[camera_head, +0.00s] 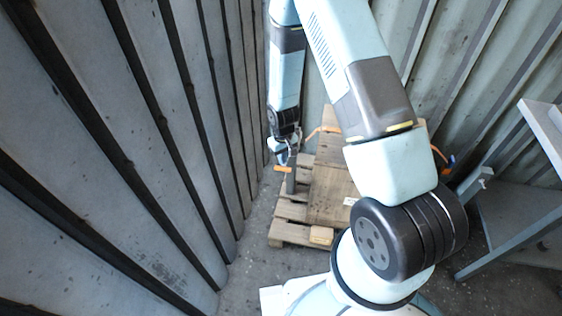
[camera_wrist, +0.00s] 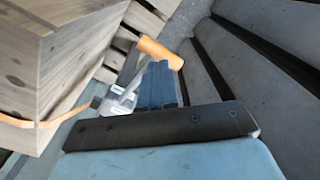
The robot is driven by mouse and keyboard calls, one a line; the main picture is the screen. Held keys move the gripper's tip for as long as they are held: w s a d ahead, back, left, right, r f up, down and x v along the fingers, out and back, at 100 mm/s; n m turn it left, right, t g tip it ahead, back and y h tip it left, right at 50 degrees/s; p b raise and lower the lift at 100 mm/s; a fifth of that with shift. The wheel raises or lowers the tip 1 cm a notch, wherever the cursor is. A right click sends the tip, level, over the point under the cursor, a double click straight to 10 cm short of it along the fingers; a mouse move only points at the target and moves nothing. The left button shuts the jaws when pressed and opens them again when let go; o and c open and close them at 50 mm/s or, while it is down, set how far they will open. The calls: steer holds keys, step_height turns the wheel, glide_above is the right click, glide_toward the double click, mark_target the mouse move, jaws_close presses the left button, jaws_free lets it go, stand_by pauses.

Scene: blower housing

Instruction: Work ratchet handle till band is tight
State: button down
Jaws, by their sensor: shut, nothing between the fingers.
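The wooden crate (camera_head: 330,190) stands on a pallet in the head view, partly hidden behind my arm. It fills the left of the wrist view (camera_wrist: 62,62). An orange band (camera_wrist: 52,123) runs round the crate to a grey metal ratchet (camera_wrist: 118,100). The ratchet's orange handle grip (camera_wrist: 160,52) lies just beyond my fingertips. In the head view the orange grip (camera_head: 283,169) shows just below my gripper (camera_head: 281,157). My gripper (camera_wrist: 160,70) is shut and empty, its blue fingers beside the ratchet. I cannot tell whether the fingertips touch the grip.
The wooden pallet (camera_head: 288,232) sits on grey ground. A ribbed metal wall (camera_head: 130,150) stands close on the left, and another (camera_head: 460,60) behind the crate. A grey metal table or frame (camera_head: 515,205) stands at right.

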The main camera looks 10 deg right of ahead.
step_height(320, 180, down, 10)
step_height(320, 180, up, 10)
steer(key=shift+r, duration=0.1)
stand_by(0.6)
steer(key=shift+r, duration=2.45)
